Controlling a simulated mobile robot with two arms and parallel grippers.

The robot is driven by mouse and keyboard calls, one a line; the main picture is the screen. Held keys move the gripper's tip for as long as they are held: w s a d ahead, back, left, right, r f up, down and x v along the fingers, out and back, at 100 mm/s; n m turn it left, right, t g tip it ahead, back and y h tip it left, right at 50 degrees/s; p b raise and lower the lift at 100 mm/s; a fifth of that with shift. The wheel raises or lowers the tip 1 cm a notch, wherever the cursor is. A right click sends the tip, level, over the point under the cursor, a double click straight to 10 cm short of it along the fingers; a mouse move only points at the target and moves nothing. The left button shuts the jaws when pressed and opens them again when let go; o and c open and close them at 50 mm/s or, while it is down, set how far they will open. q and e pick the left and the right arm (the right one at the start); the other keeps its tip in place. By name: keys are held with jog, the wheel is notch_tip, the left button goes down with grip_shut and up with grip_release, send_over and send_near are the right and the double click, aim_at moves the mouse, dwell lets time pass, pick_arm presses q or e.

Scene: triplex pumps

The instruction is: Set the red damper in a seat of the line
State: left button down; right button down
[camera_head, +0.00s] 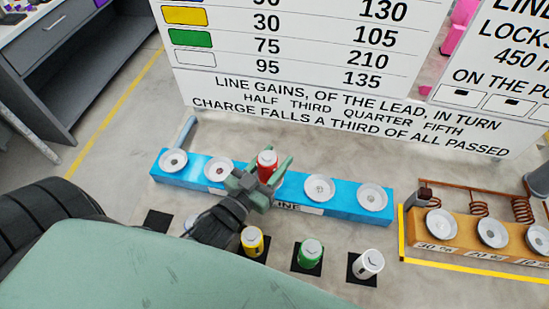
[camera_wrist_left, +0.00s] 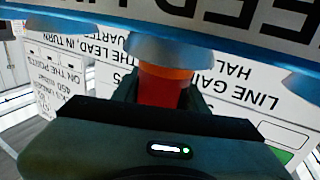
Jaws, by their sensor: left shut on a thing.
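The red damper (camera_head: 267,164) stands between the fingers of my left gripper (camera_head: 268,175), which is shut on it. It is over the middle of the blue line block (camera_head: 345,210). In the left wrist view the red damper (camera_wrist_left: 162,88) meets a pale cup-shaped seat (camera_wrist_left: 165,48), seen upside down. I cannot tell whether it rests fully in that seat. The head view hides this seat behind the gripper. Other seats show empty: two on the left (camera_head: 173,161) (camera_head: 218,170) and two on the right (camera_head: 319,187) (camera_head: 372,197). My right gripper is not in view.
Yellow (camera_head: 252,241), green (camera_head: 310,252) and white (camera_head: 368,264) dampers stand on dark pads in front of the line. An orange block (camera_head: 465,240) with cups and copper coils is at right. A lettered board (camera_head: 330,95) stands behind. A grey cabinet (camera_head: 70,60) is at far left.

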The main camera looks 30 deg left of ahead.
pick_arm(q)
jog(key=shift+f+b, duration=0.5)
jog(key=shift+f, duration=0.25)
jog(key=c, duration=0.7)
grip_release()
jog(key=shift+f, duration=0.1)
jog(key=shift+f, duration=0.1)
notch_tip(320, 180, up, 20)
jog(key=p, duration=0.4)
jog(key=shift+r, duration=0.25)
